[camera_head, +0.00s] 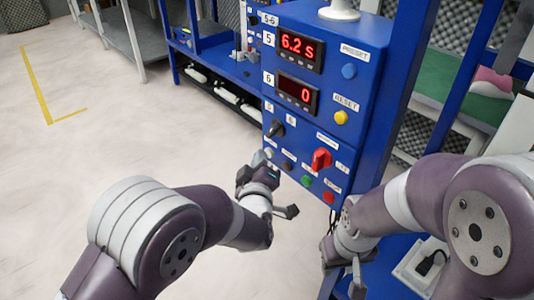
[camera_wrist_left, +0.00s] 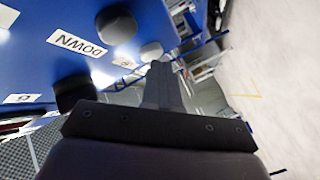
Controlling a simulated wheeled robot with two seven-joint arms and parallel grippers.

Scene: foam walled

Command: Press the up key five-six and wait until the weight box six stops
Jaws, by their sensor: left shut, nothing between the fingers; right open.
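The blue control panel (camera_head: 340,130) stands at the centre right of the head view. The upper display (camera_head: 299,48) reads 6.2 s and the lower display (camera_head: 298,94) reads 0. My left gripper (camera_head: 260,162) is shut and empty at the panel's lower left. In the left wrist view its fingertips (camera_wrist_left: 160,72) are close to a pale grey key (camera_wrist_left: 151,51), beside a DOWN label (camera_wrist_left: 76,43); contact cannot be told. My right gripper (camera_head: 343,272) is open below the panel. No weight box is identifiable.
A red rotary switch (camera_head: 321,159), a green button (camera_head: 306,181), a red button (camera_head: 329,197) and a black knob (camera_head: 276,129) are on the panel. A blue bench (camera_head: 215,55) stands behind. The floor (camera_head: 110,130) at left is clear.

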